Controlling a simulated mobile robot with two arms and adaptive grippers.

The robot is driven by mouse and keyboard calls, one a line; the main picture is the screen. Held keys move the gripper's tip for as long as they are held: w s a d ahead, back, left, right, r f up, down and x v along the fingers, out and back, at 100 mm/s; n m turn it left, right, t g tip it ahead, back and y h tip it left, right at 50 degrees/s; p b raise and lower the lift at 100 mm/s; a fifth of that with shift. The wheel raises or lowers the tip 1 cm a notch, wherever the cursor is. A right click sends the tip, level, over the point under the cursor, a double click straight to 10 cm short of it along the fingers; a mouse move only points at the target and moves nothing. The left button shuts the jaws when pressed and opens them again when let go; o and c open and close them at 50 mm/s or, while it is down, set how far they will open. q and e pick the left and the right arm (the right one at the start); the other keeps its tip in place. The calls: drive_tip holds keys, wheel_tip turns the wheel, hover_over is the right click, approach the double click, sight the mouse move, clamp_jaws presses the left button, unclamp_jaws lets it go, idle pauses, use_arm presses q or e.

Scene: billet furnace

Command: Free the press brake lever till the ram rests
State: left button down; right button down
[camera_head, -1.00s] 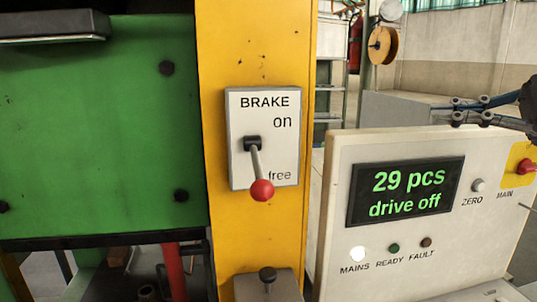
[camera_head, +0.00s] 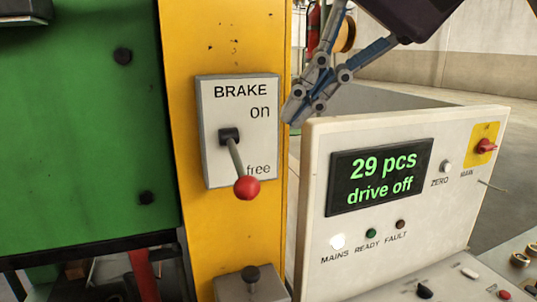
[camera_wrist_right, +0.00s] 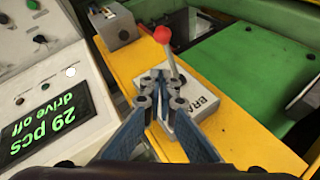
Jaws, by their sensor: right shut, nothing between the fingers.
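The brake plate (camera_head: 212,160) is white, marked "BRAKE", "on" above and "free" below, on a yellow column. Its brake lever (camera_head: 235,156) slants down and slightly right from a black pivot. Its red knob (camera_head: 246,187) sits below and left of the word "free". My right gripper (camera_head: 291,118) is shut and empty, to the right of the plate, apart from the knob in the head view. In the right wrist view the gripper fingertips (camera_wrist_right: 160,80) overlap the plate's edge near the lever (camera_wrist_right: 172,62); contact cannot be told. My left gripper is not in view. The ram cannot be identified.
The white control panel (camera_head: 315,230) right of the column reads "29 pcs" and "drive off", with a white MAINS lamp (camera_head: 338,241) lit. A green press plate (camera_head: 80,150) stands left. A small box with a black knob (camera_head: 251,273) is below the brake plate.

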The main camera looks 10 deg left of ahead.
sight(238, 162)
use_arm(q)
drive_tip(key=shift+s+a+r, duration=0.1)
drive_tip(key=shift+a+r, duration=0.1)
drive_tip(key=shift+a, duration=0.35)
use_arm(e)
drive_tip(key=s+a+f, duration=0.2)
drive_tip(key=a+f, duration=0.1)
drive_tip(key=f, duration=0.2)
drive_tip(key=shift+a+f, duration=0.15)
drive_tip(key=shift+f, duration=0.15)
use_arm(q)
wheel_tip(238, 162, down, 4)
drive_tip(key=b, duration=0.4)
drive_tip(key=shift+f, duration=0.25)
use_arm(e)
wheel_tip(238, 162, down, 2)
drive_tip(key=shift+n+t+y, duration=0.3)
drive_tip(key=shift+t+y, duration=0.5)
drive_tip(key=shift+t, duration=0.1)
